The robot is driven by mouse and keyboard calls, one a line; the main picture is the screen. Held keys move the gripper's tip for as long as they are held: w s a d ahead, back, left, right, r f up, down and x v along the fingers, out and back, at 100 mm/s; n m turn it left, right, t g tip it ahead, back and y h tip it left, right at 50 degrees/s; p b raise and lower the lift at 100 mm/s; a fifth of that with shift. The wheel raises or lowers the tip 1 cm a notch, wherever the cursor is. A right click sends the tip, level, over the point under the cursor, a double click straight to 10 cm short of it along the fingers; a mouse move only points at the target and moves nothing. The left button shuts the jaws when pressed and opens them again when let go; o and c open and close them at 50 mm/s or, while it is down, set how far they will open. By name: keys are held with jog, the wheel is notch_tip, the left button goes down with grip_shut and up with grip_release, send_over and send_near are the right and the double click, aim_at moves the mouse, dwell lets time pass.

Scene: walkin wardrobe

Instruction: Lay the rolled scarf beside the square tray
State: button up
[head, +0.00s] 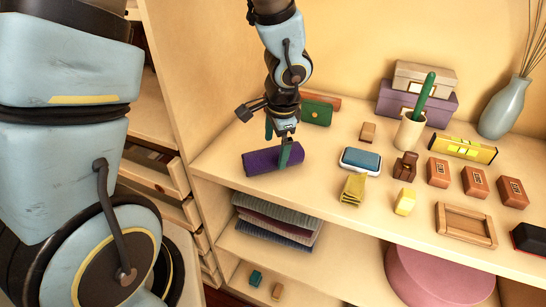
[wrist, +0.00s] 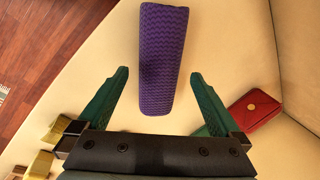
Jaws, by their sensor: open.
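The rolled scarf (head: 262,163) is a purple textured roll lying on the upper shelf near its left front. It also shows in the wrist view (wrist: 163,50), pointing away from me. My gripper (head: 279,146) is open, just above the scarf at its right part. In the wrist view my gripper (wrist: 160,76) has its green fingers spread wide, with the near part of the scarf between them in the picture; I see no contact. The square tray (head: 467,238) is a shallow wooden frame tray at the shelf's right front, well away from the scarf.
A green purse (head: 317,113) lies behind my gripper, and a red purse (wrist: 256,112) shows in the wrist view.

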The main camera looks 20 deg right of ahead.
aim_at(275, 150)
jog(key=shift+x, duration=1.55)
